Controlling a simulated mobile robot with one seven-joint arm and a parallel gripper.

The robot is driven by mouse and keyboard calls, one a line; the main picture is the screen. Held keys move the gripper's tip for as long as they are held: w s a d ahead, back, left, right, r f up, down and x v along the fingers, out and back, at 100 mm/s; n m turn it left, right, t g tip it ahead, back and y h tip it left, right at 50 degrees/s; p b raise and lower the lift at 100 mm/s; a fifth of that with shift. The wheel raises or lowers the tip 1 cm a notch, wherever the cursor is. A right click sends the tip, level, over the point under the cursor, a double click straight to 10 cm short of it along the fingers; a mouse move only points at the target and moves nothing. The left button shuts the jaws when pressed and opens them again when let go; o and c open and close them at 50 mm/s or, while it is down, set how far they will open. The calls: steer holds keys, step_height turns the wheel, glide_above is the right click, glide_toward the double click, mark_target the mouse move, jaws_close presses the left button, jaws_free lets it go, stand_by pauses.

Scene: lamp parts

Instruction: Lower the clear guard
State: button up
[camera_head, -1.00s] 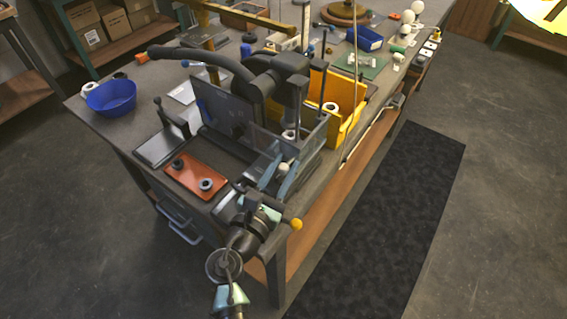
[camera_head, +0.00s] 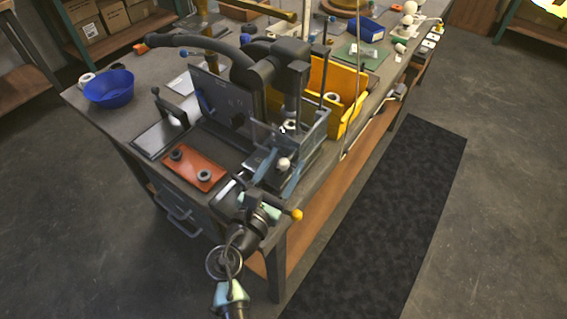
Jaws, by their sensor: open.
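The clear guard (camera_head: 262,134) is a see-through panel with a box-like frame at the front of the dark press (camera_head: 266,72) on the bench. A white ball knob (camera_head: 283,163) shows low at the guard's front. My gripper (camera_head: 289,158) is open, with its two blue-grey fingers on either side of the knob. I cannot tell whether the fingers touch the knob or the guard. A small pale ring-shaped part (camera_head: 291,125) shows behind the clear panel. The guard's lower edge is partly hidden by my gripper.
An orange-red tray (camera_head: 208,183) with two dark rings lies left of my gripper. A yellow bin (camera_head: 350,108) stands right of the press, and a blue bowl (camera_head: 108,88) is at the bench's left. A dark floor mat (camera_head: 400,210) lies to the right.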

steer(key=v, duration=1.3)
steer(key=shift+w, duration=0.1)
